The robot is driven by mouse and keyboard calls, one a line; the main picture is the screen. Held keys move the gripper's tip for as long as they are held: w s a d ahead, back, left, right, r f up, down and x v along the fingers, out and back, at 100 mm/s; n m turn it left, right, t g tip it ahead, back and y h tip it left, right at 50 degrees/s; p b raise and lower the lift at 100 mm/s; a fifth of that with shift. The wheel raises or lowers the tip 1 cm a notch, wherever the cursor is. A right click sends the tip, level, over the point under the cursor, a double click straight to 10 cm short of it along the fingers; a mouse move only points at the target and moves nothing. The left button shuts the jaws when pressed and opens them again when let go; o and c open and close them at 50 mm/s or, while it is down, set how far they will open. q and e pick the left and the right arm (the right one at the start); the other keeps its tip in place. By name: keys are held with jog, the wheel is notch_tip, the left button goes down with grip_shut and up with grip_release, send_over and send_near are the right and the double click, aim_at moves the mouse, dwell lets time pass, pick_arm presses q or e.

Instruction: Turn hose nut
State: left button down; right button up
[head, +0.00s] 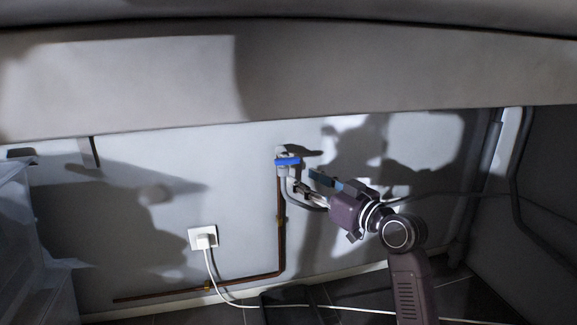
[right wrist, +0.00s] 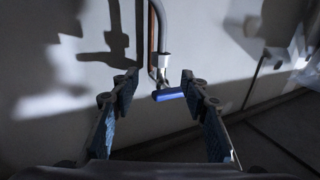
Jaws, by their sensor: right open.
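A valve with a blue handle (head: 287,161) is on the wall in the head view, at the top of a copper pipe. The blue handle (right wrist: 168,95) also shows in the right wrist view, between the fingers in the picture. A pale hose nut (right wrist: 163,62) joins the grey hose (right wrist: 162,28) to the valve. In the head view the nut is too small to make out clearly. My right gripper (head: 308,183) is open and empty, just right of and below the valve. Its fingers (right wrist: 158,78) are spread, with neither visibly touching the nut. My left gripper is not in view.
A copper pipe (head: 280,235) runs down the wall and left along its foot. A white socket (head: 203,238) with plug and cable is to the left. A worktop edge (head: 300,75) overhangs above. A grey pipe (head: 486,165) stands at the right.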

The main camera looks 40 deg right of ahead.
aim_at(287, 170)
jog(key=shift+w+d, duration=0.2)
jog(key=shift+w, duration=3.65)
grip_shut()
